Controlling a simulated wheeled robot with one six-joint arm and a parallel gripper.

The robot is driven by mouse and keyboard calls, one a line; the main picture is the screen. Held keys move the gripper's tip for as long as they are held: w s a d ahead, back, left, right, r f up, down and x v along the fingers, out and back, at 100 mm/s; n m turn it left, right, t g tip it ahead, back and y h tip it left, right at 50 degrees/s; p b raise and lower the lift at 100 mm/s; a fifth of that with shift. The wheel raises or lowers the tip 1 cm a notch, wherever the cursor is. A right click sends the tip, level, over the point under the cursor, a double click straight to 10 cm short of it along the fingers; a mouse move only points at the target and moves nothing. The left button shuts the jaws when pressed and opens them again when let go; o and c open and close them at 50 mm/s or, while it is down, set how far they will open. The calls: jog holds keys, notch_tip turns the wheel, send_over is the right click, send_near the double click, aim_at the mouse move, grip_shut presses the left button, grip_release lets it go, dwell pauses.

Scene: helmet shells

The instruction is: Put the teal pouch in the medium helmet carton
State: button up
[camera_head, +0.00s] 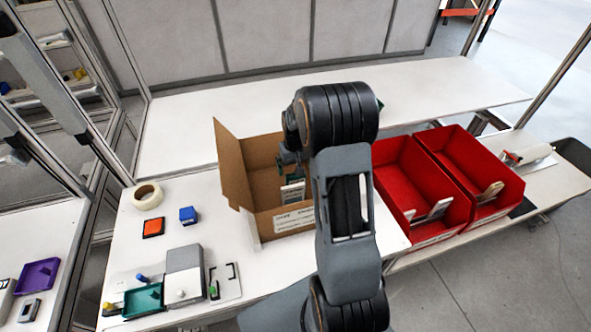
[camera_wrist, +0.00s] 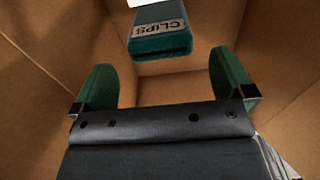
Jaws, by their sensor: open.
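The open cardboard carton (camera_head: 236,166) stands on the white bench, left of my arm, with a flap raised. My gripper (camera_head: 291,155) is over the carton in the head view, partly hidden by my wrist. In the wrist view my gripper (camera_wrist: 165,72) is open, its two green fingers well apart, with cardboard walls all around. The teal pouch (camera_wrist: 160,42), labelled CLIPS, lies ahead between the fingers with a gap on each side. Whether it rests on the carton floor cannot be told. I cannot make out the pouch in the head view.
Two red bins (camera_head: 396,172) with light dividers stand right of my arm. On the bench's left are a tape roll (camera_head: 147,196), an orange item (camera_head: 153,227), a blue block (camera_head: 188,215), a grey box (camera_head: 184,270) and a green tray (camera_head: 143,300). The rear bench is mostly clear.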

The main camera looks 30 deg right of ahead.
notch_tip(320, 180, up, 5)
jog(key=shift+a+f+p, duration=0.1)
jog(key=shift+f+p, duration=0.1)
jog(key=shift+p, duration=0.8)
jog(key=s+a+r+n+t, duration=0.1)
jog(key=s+a+r, duration=0.3)
jog(key=r, duration=0.2)
jog(key=s+a+r+t, duration=0.2)
jog(key=s+a+r, duration=0.2)
jog(key=r, duration=0.3)
jog(key=s+a+r+t, duration=0.1)
jog(key=s+a+r, duration=0.1)
jog(key=s, duration=0.3)
jog(key=s+a+r+n+t, duration=0.1)
jog(key=s+a, duration=0.2)
jog(key=s, duration=0.3)
jog(key=shift+r, duration=0.35)
notch_tip(320, 180, down, 4)
jog(key=b, duration=0.3)
jog(key=shift+w, duration=0.15)
